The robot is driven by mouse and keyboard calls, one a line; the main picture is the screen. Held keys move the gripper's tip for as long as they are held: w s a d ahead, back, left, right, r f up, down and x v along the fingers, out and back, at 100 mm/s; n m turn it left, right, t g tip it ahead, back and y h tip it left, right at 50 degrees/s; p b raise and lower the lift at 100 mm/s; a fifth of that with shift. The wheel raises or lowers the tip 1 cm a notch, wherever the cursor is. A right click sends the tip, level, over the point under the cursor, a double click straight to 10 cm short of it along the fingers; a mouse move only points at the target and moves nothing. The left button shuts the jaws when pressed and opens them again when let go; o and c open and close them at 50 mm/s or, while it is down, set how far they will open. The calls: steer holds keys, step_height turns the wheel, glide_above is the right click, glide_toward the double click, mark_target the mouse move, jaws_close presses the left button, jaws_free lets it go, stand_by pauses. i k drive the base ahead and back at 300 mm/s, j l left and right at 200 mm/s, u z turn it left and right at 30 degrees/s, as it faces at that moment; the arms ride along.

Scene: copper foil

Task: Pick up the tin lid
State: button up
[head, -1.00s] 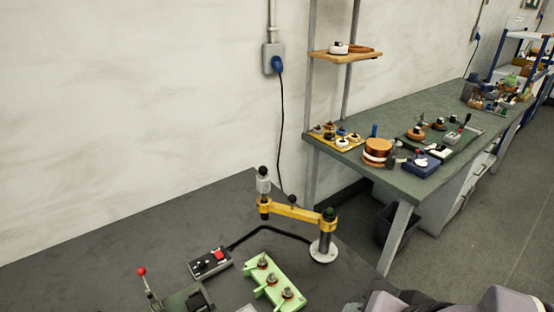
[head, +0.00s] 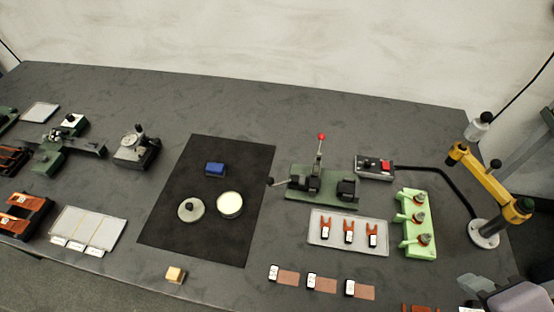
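A round grey lid with a small knob on top (head: 190,210), which looks like the tin lid, lies flat on the black mat (head: 172,236). Close to its right on the same mat is a round tin (head: 229,205) with a pale cream top surface. The lid and the tin appear apart. A small blue block (head: 215,169) sits behind them on the mat. My gripper is not in view; only a grey part, likely of my arm, shows at the lower right corner.
Right of the mat stand a green lever fixture (head: 322,187) with a red knob, a white tray (head: 347,243) and a light green holder (head: 415,225). A dial gauge (head: 137,149) stands left of the mat.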

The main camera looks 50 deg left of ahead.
mark_target(192, 210)
steer(key=u, duration=2.4)
